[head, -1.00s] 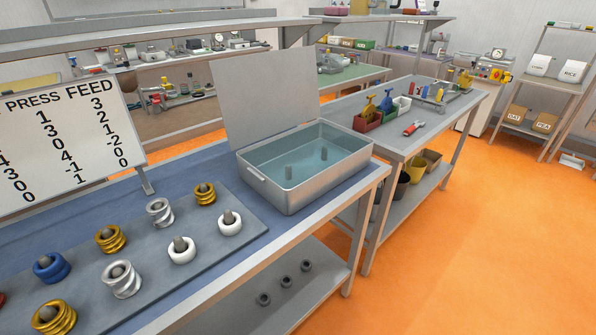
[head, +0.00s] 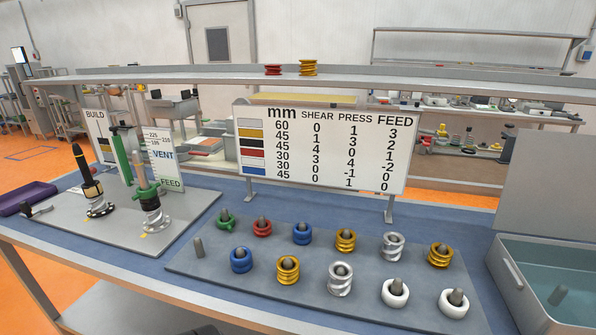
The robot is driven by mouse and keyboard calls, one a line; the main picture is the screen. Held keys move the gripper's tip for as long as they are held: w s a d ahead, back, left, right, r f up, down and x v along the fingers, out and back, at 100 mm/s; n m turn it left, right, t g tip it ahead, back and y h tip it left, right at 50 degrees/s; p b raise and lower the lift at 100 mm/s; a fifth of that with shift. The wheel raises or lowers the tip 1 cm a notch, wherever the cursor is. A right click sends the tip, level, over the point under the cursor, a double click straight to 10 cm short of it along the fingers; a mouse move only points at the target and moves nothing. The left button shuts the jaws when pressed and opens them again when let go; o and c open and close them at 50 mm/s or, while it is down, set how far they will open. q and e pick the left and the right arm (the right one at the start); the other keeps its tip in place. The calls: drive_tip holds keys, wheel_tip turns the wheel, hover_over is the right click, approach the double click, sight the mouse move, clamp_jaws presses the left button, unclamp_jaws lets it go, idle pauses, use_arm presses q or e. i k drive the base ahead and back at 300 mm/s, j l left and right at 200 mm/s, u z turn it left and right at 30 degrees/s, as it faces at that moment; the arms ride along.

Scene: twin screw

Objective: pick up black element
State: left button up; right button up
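A grey peg board (head: 330,285) on the blue-topped bench holds ring-shaped screw elements in green, red, blue, gold, silver and white. I see no black one among them. At the left, a dark pointed shaft (head: 80,165) with a gold band stands on a grey plate. Beside it, a second upright shaft carries a black collar (head: 150,203). I cannot tell whether either black part is a separate element. Neither of my grippers is in view.
A sign (head: 320,150) with colour swatches and numbers stands behind the board. One board peg (head: 198,247) at the left is bare. A metal basin (head: 540,285) stands at the right. A red and a gold element (head: 308,67) sit on the shelf above.

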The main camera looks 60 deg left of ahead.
sight(96, 191)
drive_tip(key=u, duration=3.15)
drive_tip(key=i+j+z, duration=0.65)
drive_tip(key=j, duration=0.3)
drive_tip(key=i, duration=0.1)
